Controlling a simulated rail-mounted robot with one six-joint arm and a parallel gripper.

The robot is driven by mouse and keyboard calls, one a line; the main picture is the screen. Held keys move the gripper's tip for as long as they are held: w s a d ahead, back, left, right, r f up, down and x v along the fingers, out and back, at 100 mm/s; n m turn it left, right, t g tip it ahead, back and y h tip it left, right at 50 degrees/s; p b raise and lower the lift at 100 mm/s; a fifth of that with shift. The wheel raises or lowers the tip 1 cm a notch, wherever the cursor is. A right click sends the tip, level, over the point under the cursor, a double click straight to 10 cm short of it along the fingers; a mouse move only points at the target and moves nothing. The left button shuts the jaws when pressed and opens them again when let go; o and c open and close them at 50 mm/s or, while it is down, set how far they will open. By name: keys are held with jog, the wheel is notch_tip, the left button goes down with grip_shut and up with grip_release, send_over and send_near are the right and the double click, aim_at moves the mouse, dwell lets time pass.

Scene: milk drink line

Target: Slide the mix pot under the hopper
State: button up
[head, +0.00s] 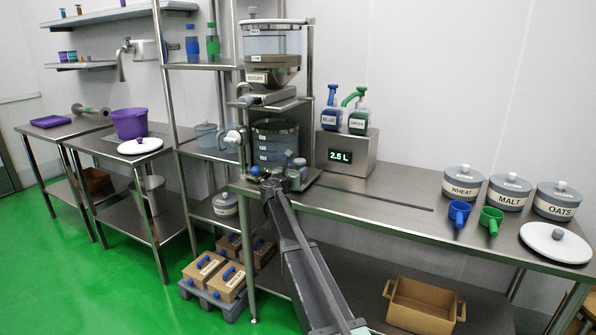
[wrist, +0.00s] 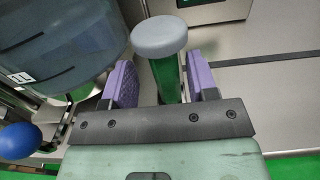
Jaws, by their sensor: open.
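The hopper (head: 272,45), a clear bin labelled SUGAR, is mounted high on the steel frame. A clear blue-grey pot with level labels (head: 275,142), apparently the mix pot, stands on the lower level beneath it. In the wrist view the pot (wrist: 60,40) fills the upper left. My gripper (head: 290,172) is low at the pot's front right. In the wrist view its purple-padded fingers (wrist: 163,82) are apart, on either side of an upright green handle (wrist: 165,80) with a grey round cap.
A blue ball knob (wrist: 15,140) is left of my gripper. A scale showing 2.5 L (head: 346,155) stands to the right with blue and green pump bottles. Bare bench (head: 400,195) lies beyond; lidded WHEAT, MALT and OATS pots (head: 510,193) stand at the right.

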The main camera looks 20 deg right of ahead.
jog(key=v, duration=0.8)
jog(key=shift+s+a, duration=0.2)
jog(key=shift+a, duration=0.15)
jog(key=s+f+m+g+y, duration=0.2)
jog(key=s+f+m+g, duration=0.3)
jog(key=s+m, duration=0.45)
jog(key=s+f+m+g+y, duration=0.25)
jog(key=s+f+m, duration=0.35)
jog(key=s+m, duration=0.35)
jog(key=s+a+f+m+g+y, duration=0.2)
jog(key=s+a+m+y, duration=0.15)
jog(key=s, duration=0.55)
jog(key=s+a+f+m+g+y, duration=0.15)
jog(key=s+a, duration=0.25)
jog(key=s, duration=0.5)
jog(key=s+a+f+m+g+y, duration=0.2)
jog(key=s+a+f+m+y, duration=0.15)
jog(key=s, duration=0.65)
notch_tip(320, 180, up, 17)
jog(key=w+p, duration=0.2)
jog(key=p, duration=1.3)
jog(key=shift+f+n+p, duration=0.2)
jog(key=shift+n+p, duration=0.15)
